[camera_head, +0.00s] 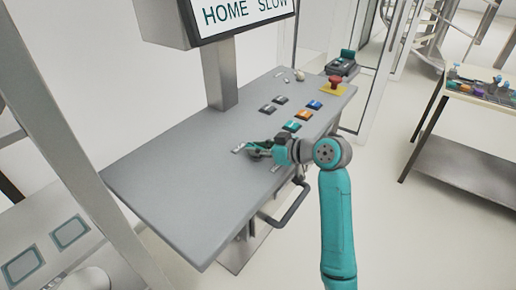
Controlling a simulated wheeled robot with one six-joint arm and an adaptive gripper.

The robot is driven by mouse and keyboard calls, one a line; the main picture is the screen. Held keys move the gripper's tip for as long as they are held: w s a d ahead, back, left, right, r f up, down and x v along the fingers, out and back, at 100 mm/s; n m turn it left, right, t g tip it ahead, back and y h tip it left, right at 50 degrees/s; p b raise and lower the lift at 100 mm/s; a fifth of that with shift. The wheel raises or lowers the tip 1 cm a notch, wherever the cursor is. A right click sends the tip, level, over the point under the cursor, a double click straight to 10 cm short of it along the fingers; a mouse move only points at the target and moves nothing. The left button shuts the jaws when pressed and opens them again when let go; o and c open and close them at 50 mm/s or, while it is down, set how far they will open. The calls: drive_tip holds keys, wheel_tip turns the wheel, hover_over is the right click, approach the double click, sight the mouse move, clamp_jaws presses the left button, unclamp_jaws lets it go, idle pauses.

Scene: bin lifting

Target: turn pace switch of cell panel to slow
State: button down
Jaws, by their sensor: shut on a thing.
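The cell panel (170,178) is a grey sloping desk with a screen (243,14) on a post above it. The screen reads "HOME SLOW". My gripper (254,151) reaches in from the right, low over the middle of the desk. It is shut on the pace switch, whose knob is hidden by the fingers. Small printed labels (238,148) show on the desk beside the fingers. The way the knob points cannot be seen.
Several push buttons, among them a blue one (314,105) and an orange one (304,115), lie beyond my gripper. A red emergency stop (334,82) and a small knob (299,75) sit at the far end. A handle bar (291,207) juts from the desk's front. The desk's left part is clear.

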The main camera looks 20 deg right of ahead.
drive_tip(key=c, duration=1)
unclamp_jaws()
drive_tip(key=shift+o, duration=0.2)
drive_tip(key=v, duration=1.2)
